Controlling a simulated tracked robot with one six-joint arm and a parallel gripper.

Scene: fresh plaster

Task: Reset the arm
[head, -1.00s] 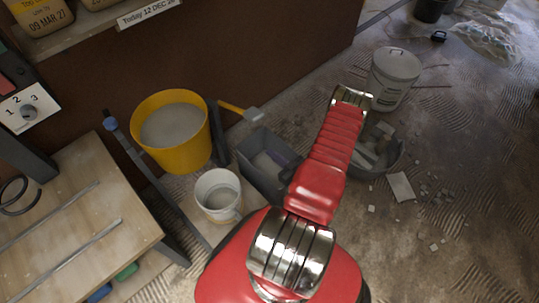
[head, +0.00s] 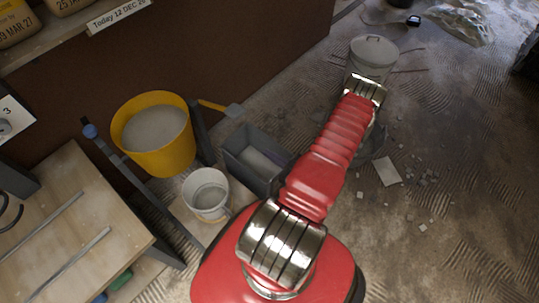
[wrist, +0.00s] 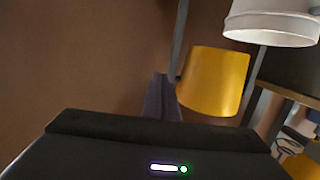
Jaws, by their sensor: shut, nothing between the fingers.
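My gripper (wrist: 162,80) shows in the wrist view as a short dark pair of fingers, close together with nothing between them, beyond the black housing (wrist: 110,150) with its small lights. In the head view my red arm reaches up and to the right, toward the white lidded bucket (head: 373,55). The gripper itself is hidden there beyond the metal joint. In the wrist view a brown surface (wrist: 80,60) fills the left, and a yellow bucket (wrist: 215,80) is right of the fingers, apart from them.
In the head view, a yellow bucket (head: 165,160), a grey tub (head: 240,160) and a small white bucket (head: 207,205) stand left of my arm. A wooden bench (head: 70,215) is at lower left. Rubble and a pale tile (head: 388,171) lie right of my arm; floor further right is mostly clear.

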